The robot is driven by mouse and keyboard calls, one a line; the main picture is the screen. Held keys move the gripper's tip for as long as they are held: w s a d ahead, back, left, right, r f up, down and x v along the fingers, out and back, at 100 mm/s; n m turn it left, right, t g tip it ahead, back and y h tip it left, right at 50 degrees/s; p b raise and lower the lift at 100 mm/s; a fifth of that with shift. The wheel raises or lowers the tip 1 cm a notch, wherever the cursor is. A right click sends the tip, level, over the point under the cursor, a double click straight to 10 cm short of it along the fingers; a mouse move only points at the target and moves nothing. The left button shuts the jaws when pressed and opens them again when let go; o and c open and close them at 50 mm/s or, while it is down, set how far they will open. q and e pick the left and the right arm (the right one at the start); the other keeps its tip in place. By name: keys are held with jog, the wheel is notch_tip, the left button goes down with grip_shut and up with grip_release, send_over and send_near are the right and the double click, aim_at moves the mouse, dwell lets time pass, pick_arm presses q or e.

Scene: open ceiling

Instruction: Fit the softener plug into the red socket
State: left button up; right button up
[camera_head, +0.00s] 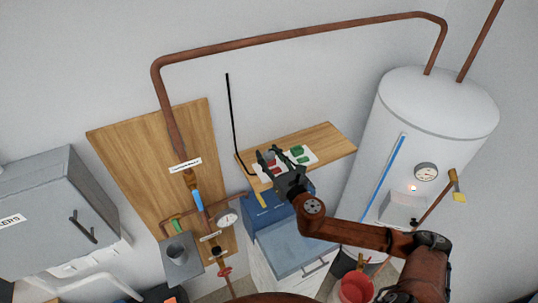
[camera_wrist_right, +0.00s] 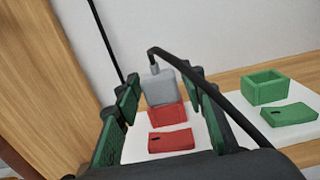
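The grey softener plug (camera_wrist_right: 159,88), with a black cable from its top, stands upright at the red socket (camera_wrist_right: 167,117) in the right wrist view. Its lower end meets or overlaps the socket's top; I cannot tell how deep it sits. My right gripper (camera_wrist_right: 161,90) has its green-padded fingers on either side of the plug, with a narrow gap visible on each side. In the head view my right gripper (camera_head: 270,158) is over the white plate on the wooden shelf and hides most of the plug and red socket. My left gripper is not in view.
A flat red piece (camera_wrist_right: 171,140) lies in front of the red socket. A green socket (camera_wrist_right: 266,87) and flat green piece (camera_wrist_right: 288,114) are to the right. The black cable arches close over the right finger. The wooden shelf (camera_head: 335,143) is bare at its right end.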

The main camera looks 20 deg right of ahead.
jog(key=shift+o, duration=0.8)
jog(key=shift+s, duration=0.1)
jog(key=s+d, duration=0.1)
jog(key=s, duration=1)
jog(key=shift+s, duration=0.4)
